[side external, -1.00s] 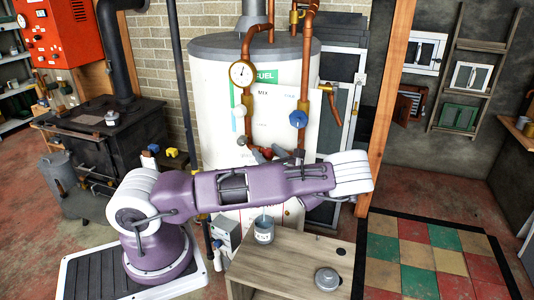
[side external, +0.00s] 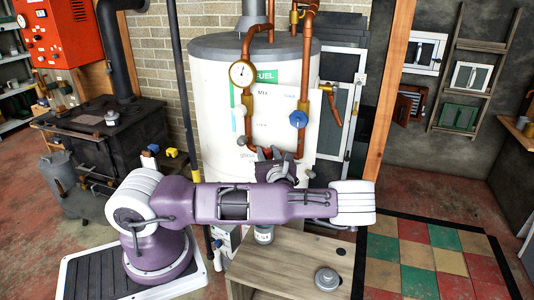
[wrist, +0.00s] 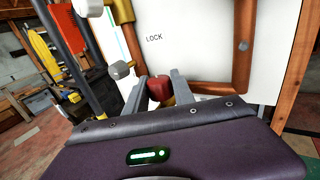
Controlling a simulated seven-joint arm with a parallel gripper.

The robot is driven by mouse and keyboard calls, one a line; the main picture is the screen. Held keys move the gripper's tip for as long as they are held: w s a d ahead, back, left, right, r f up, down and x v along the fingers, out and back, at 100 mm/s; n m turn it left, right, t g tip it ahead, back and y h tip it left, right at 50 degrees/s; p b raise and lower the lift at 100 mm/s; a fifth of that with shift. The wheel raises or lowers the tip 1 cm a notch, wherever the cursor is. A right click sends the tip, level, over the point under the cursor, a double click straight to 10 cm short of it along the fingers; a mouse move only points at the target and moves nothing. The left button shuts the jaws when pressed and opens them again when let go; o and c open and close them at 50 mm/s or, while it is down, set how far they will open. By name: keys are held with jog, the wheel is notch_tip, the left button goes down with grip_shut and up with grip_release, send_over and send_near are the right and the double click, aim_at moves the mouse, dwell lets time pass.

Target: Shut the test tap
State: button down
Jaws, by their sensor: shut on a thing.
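A small red knob (wrist: 159,88) sits low on the copper pipework, in front of the white tank (side external: 215,100). It looks like the test tap, though no label on it can be read. My gripper (wrist: 158,93) has one grey finger on each side of the red knob and is shut on it. In the side view my gripper (side external: 272,156) is at the bottom of the pipe loop, and my arm and fingers hide most of the knob. How far the tap is turned cannot be told.
A grey knob (wrist: 119,70) is close left of my fingers. A wooden bench (side external: 290,262) below bears a labelled can (side external: 263,235) and a lidded pot (side external: 327,279).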

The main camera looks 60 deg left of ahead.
jog(key=m+t+h, duration=0.2)
jog(key=t, duration=0.1)
jog(key=m+t+h, duration=0.1)
jog(key=m+t, duration=0.2)
jog(key=t, duration=0.1)
jog(key=shift+s+a+f+t+h, duration=0.1)
jog(key=shift+s+t+h, duration=0.05)
jog(key=shift+t+h, duration=0.2)
jog(key=shift+m+t+h, duration=1.65)
jog(key=shift+m+h, duration=0.15)
jog(key=shift+h, duration=0.15)
jog(key=shift+w+r+m+h, duration=0.2)
jog(key=shift+w+m+h, duration=0.1)
jog(key=shift+h, duration=0.1)
jog(key=c, duration=1.1)
grip_release()
jog(key=shift+s, duration=0.1)
jog(key=shift+o, duration=0.2)
